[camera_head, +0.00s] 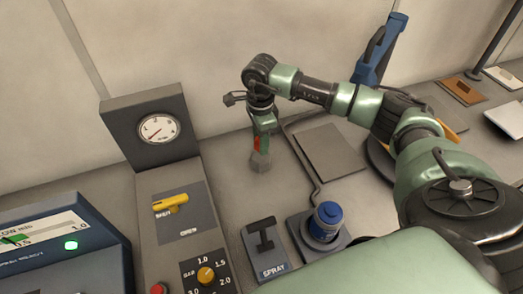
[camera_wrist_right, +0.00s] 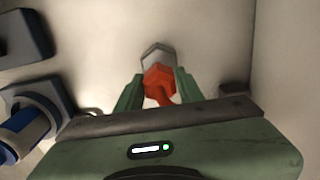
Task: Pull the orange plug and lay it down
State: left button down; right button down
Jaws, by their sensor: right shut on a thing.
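The orange plug (camera_head: 257,143) is between the fingers of my right gripper (camera_head: 264,133), which is shut on it. A grey six-sided part (camera_head: 260,162) shows directly below the orange in the head view. In the right wrist view the orange plug (camera_wrist_right: 158,81) sits between the green fingertips (camera_wrist_right: 157,91), with the grey six-sided part (camera_wrist_right: 157,55) just beyond it. Whether that grey part touches the surface beneath is unclear. My left gripper is not in view.
A blue-capped cylinder (camera_head: 327,220) stands in a grey base to the right of a black SPRAY handle (camera_head: 265,240). A gauge (camera_head: 158,129) and a yellow handle (camera_head: 170,203) stand at left. A flat grey plate (camera_head: 330,150) lies right of the gripper. Bare surface (camera_head: 230,175) shows around the plug.

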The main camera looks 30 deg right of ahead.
jog(key=shift+r+p, duration=0.55)
jog(key=shift+r, duration=0.55)
